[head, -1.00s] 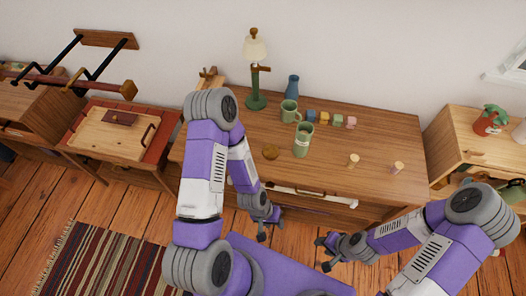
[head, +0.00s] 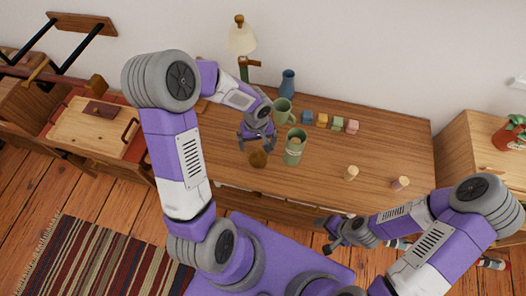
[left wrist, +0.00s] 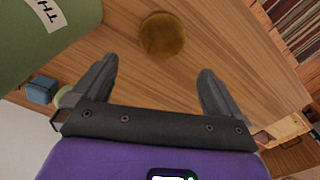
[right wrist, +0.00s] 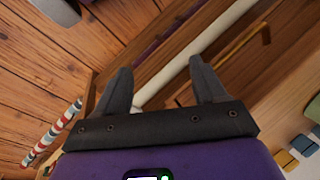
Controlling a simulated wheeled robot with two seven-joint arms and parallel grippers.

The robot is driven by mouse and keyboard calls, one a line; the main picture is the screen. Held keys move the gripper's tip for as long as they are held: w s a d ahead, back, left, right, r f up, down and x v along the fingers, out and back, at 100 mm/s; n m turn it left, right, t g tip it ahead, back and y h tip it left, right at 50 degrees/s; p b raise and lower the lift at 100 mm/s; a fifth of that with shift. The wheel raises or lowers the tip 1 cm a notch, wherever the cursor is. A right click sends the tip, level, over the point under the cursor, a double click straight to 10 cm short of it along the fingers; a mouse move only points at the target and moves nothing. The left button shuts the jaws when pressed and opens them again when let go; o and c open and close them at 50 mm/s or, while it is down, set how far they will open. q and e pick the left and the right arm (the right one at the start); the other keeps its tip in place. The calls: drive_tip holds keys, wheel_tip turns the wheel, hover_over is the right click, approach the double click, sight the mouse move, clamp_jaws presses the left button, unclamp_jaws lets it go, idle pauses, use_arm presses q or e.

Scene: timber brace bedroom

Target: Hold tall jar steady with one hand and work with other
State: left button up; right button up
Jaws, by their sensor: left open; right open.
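The tall green jar (head: 294,150) stands upright on the desk. In the left wrist view its labelled side (left wrist: 25,35) fills the upper left corner. A round brown lid-like disc (head: 258,158) lies on the desk left of the jar and also shows in the left wrist view (left wrist: 162,36). My left gripper (head: 256,147) is open and empty above the desk, just behind the disc and left of the jar, touching neither as far as I can tell. My right gripper (head: 325,236) is open and empty in front of the desk, low near its front edge.
A green mug (head: 283,110), a blue vase (head: 288,83) and a lamp (head: 242,40) stand behind the jar. Several small coloured blocks (head: 322,120) line the back. Two small pegs (head: 351,173) (head: 400,184) stand at the right.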

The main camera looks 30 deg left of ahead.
sight(259, 157)
use_arm(q)
drive_tip(key=shift+s, duration=0.3)
drive_tip(key=shift+f+b, duration=0.3)
drive_tip(key=shift+f, duration=0.85)
use_arm(e)
drive_tip(key=shift+s+f, duration=0.25)
drive_tip(key=shift+f, duration=0.05)
use_arm(q)
drive_tip(key=f, duration=0.1)
drive_tip(key=f+b, duration=0.1)
drive_tip(key=f, duration=0.1)
drive_tip(key=d+f, duration=0.1)
drive_tip(key=shift+s+f+b, duration=0.15)
drive_tip(key=shift+s+b, duration=0.15)
drive_tip(key=shift+s, duration=0.05)
drive_tip(key=shift+f, duration=0.5)
use_arm(e)
drive_tip(key=shift+f, duration=0.85)
use_arm(q)
drive_tip(key=shift+c, duration=0.2)
drive_tip(key=c, duration=1.1)
wheel_tip(259, 157, up, 10)
drive_tip(key=p, duration=0.2)
drive_tip(key=shift+r+p, duration=0.1)
drive_tip(key=shift+p, duration=0.3)
drive_tip(key=shift+c, duration=0.2)
use_arm(e)
wheel_tip(259, 157, up, 3)
drive_tip(key=shift+f, duration=0.1)
